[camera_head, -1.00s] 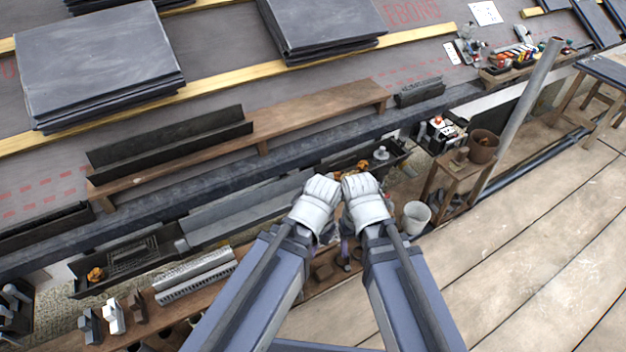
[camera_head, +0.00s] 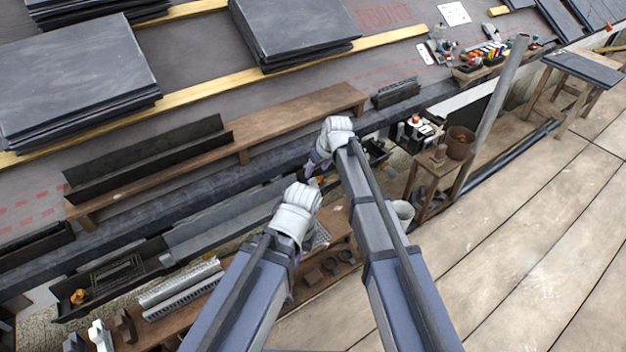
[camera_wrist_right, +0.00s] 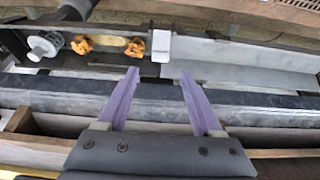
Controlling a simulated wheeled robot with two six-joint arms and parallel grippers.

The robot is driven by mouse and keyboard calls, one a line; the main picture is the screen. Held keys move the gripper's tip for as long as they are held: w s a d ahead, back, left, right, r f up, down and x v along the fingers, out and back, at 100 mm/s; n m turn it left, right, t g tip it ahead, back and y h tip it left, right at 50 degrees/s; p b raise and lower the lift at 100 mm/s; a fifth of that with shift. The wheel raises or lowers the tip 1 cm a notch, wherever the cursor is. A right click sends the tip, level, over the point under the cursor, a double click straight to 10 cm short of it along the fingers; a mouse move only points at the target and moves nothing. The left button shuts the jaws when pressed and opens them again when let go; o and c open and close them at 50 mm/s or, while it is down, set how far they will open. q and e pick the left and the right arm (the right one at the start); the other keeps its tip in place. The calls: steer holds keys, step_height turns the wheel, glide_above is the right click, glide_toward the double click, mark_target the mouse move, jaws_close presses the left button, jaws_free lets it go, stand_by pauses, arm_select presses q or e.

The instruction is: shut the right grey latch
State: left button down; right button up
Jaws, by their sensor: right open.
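In the right wrist view, a pale grey block (camera_wrist_right: 160,48) sits upright where a black trough (camera_wrist_right: 105,68) meets a grey gutter length (camera_wrist_right: 240,66); it may be the right grey latch, but I cannot tell whether it is shut. My right gripper (camera_wrist_right: 160,72) is open and empty, its two purple fingers apart and pointing towards the block. In the head view, the right gripper (camera_head: 310,172) is over the gutter line, partly covered by its white wrist. My left gripper's wrist (camera_head: 297,212) is lower and left; its fingers are mostly hidden.
Orange lumps (camera_wrist_right: 83,45) and a grey fitting (camera_wrist_right: 46,44) lie in the black trough. A brown plank (camera_head: 200,140) runs along the roof edge beside slate stacks (camera_head: 75,80). A stool (camera_head: 437,160) with a pot stands right.

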mark_target(312, 179)
steer(key=b+x, duration=0.5)
steer(key=x, duration=0.1)
steer(key=shift+f, duration=0.25)
steer(key=shift+r, duration=0.1)
steer(key=shift+c, duration=0.2)
jaws_close()
